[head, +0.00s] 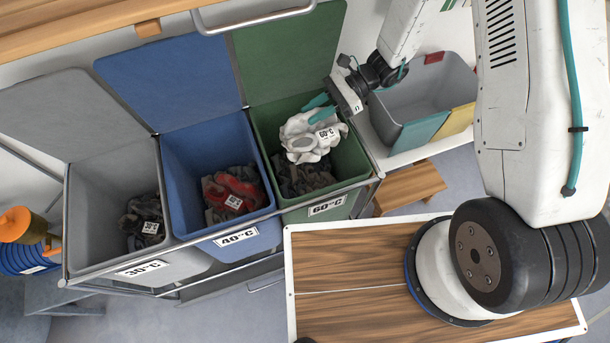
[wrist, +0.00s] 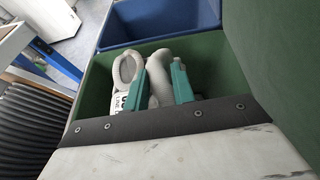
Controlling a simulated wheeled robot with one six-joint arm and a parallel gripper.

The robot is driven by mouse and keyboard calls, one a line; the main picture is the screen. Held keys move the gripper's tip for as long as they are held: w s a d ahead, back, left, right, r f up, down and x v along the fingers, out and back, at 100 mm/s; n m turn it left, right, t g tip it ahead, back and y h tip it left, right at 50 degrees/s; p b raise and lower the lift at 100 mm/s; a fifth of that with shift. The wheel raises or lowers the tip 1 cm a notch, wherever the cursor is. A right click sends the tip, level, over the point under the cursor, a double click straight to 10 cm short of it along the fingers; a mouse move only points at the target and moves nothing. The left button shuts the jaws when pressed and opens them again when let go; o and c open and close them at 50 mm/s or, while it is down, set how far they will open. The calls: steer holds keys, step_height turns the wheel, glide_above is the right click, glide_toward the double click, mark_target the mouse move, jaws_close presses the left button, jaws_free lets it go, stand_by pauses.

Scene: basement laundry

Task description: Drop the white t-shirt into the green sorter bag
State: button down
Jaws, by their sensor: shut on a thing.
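The white t-shirt (head: 306,134) is a crumpled bundle with a 60°C tag, hanging from my gripper (head: 318,108). My gripper is shut on it, with the teal fingers pinching the cloth. The bundle is over the open mouth of the green sorter bag (head: 352,158), above dark laundry inside. In the wrist view the shirt (wrist: 128,72) shows between and beside the teal fingers (wrist: 168,82), with the green bag's wall (wrist: 98,88) around it. Whether the shirt touches the laundry below is unclear.
The blue 40°C bag (head: 190,150) holds red and dark clothes, and the grey 30°C bag (head: 90,210) holds dark clothes. Their lids stand open behind. A grey bin (head: 425,90) with teal and yellow panels stands right of the green bag. A wooden stool (head: 410,187) is below it.

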steer(key=c, duration=1.1)
jaws_free()
steer(key=shift+d, duration=0.1)
steer(key=v, duration=0.7)
steer(key=shift+w+d+r, duration=0.1)
steer(key=shift+d+r, duration=0.1)
steer(key=shift+d, duration=0.05)
